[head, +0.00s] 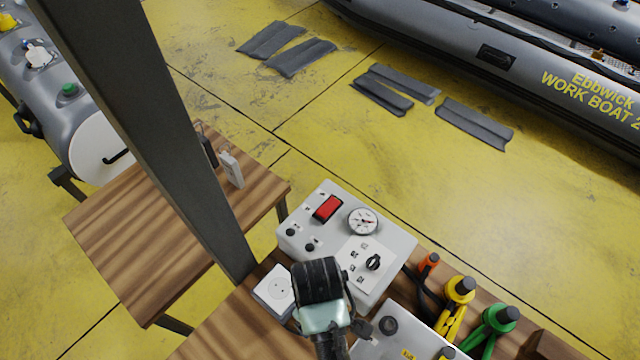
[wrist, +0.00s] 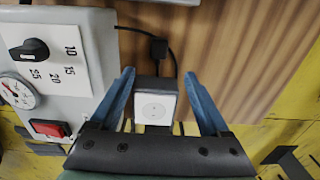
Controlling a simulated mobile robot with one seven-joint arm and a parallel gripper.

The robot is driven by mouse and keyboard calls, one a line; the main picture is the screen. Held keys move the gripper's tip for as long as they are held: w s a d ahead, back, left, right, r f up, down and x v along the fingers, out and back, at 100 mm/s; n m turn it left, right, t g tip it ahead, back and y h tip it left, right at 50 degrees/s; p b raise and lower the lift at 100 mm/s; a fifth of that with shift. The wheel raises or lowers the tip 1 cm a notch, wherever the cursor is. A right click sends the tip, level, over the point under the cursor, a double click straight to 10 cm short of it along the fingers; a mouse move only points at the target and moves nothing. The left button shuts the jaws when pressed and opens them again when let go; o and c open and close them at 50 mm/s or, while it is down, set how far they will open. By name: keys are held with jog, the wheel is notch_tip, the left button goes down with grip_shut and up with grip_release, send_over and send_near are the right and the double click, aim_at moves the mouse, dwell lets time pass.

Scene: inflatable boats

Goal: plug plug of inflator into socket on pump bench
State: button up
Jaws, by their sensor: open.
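The socket (wrist: 155,108) is a white square face on a box; in the wrist view it shows between and beyond my fingers. In the head view the socket (head: 275,289) sits on the wooden bench, left of my gripper. A small black plug (wrist: 158,48) with a thin black cable lies on the bench just past the socket, apart from its face. The grey inflator (head: 345,232) has a red switch, gauge and knob; it also shows at left in the wrist view (wrist: 62,60). My gripper (wrist: 159,73) is open and empty. In the head view its fingers are hidden.
A wooden table (head: 150,240) stands at left by a dark upright post (head: 150,130). Another grey box (head: 400,325) sits in front. Grey boats and flat dark pieces lie on the yellow floor.

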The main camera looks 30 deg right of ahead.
notch_tip(320, 180, down, 7)
jog(key=shift+w+f, duration=0.1)
jog(key=shift+f, duration=0.05)
dwell(0.4)
jog(key=shift+s+d+f+p, duration=0.1)
jog(key=shift+s+f+p, duration=0.1)
jog(key=shift+f, duration=1.1)
jog(key=shift+s+d+f+p, duration=0.1)
jog(key=shift+f+p, duration=0.1)
jog(key=shift+f, duration=1.1)
jog(key=shift+c, duration=0.3)
grip_shut()
jog(key=shift+r, duration=0.1)
notch_tip(320, 180, up, 10)
jog(key=shift+f, duration=0.1)
jog(key=shift+w+a, duration=0.1)
